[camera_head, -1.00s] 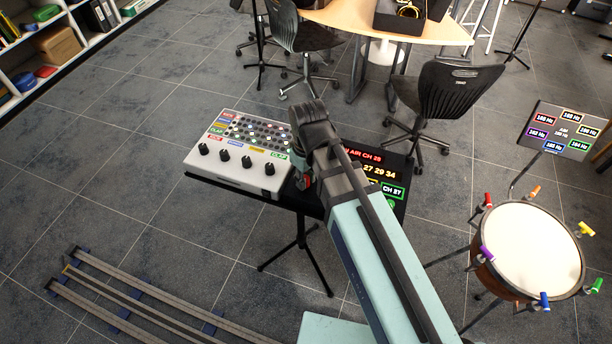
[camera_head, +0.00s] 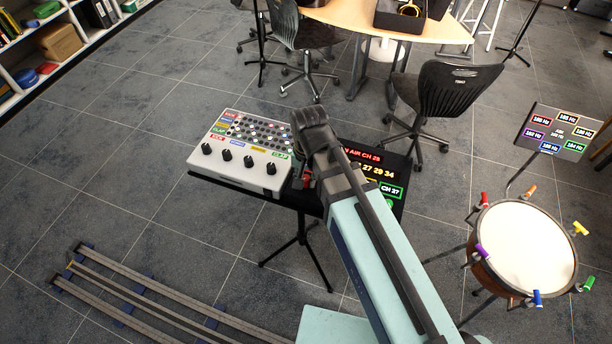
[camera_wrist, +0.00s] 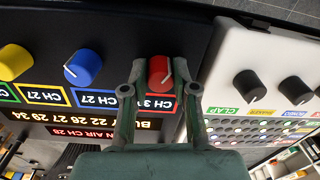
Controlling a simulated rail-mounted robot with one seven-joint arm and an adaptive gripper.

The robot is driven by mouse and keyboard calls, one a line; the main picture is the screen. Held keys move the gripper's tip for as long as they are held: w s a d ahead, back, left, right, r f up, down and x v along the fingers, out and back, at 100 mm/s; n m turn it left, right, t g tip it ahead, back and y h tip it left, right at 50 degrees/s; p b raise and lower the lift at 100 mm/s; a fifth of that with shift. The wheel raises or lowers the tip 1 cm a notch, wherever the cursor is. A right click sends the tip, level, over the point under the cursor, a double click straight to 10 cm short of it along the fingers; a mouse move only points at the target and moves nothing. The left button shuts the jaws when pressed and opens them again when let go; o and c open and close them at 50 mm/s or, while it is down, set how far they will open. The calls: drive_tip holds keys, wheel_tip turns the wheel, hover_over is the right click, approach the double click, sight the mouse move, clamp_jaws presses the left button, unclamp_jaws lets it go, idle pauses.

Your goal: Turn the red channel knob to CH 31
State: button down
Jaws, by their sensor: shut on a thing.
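The red channel knob (camera_wrist: 160,72) sits on the black channel panel (camera_wrist: 110,30) in the wrist view, which shows the panel upside down. My gripper (camera_wrist: 159,76) has one finger on each side of the knob and is shut on it. A white pointer line shows on the knob. The red-framed label (camera_wrist: 160,102) by the knob appears to read CH 31, partly hidden by my fingers. In the head view my arm covers most of the panel (camera_head: 385,165), and the knob is hard to make out.
A blue knob (camera_wrist: 83,67) and a yellow knob (camera_wrist: 14,62) stand beside the red one. A white drum machine (camera_head: 235,178) with black knobs adjoins the panel. The panel display (camera_wrist: 80,132) reads ON AIR CH 28. A drum (camera_head: 522,247) stands at the right.

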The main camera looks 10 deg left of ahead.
sight(306, 179)
drive_tip(key=m, duration=0.5)
drive_tip(key=shift+m+p, duration=0.4)
drive_tip(key=shift+f, duration=0.1)
drive_tip(key=c, duration=0.9)
unclamp_jaws()
wheel_tip(306, 179, up, 12)
drive_tip(key=shift+s+d, duration=0.1)
idle(0.3)
